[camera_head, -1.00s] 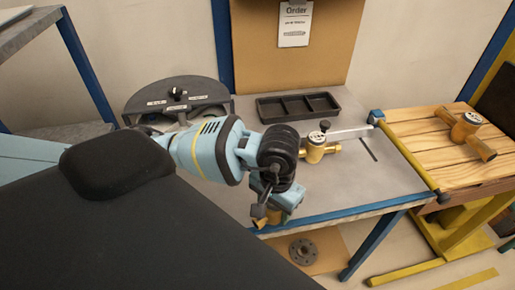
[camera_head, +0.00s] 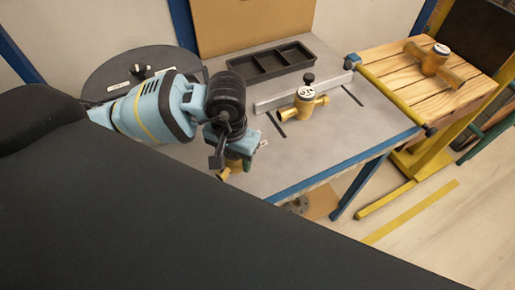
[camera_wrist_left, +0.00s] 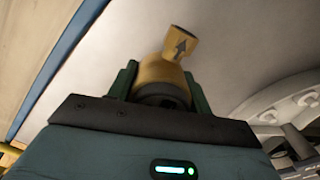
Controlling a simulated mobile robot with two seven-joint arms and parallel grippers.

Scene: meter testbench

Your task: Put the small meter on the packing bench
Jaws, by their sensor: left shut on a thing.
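My left gripper (camera_head: 234,156) is shut on a brass meter, over the front of the grey bench (camera_head: 215,178). Only a little of the held brass meter (camera_head: 226,173) shows below the fingers in the head view. In the left wrist view the meter's brass pipe end (camera_wrist_left: 180,44), marked with an arrow, sticks out between the green fingers (camera_wrist_left: 160,86). My right gripper is not in view.
A black compartment tray (camera_head: 270,62) and a grey bar (camera_head: 300,92) lie behind the second meter. A round dark fixture (camera_head: 125,68) stands at the back left. A yellow rail (camera_head: 395,98) runs between the bench and the slatted top. The bench's front right is clear.

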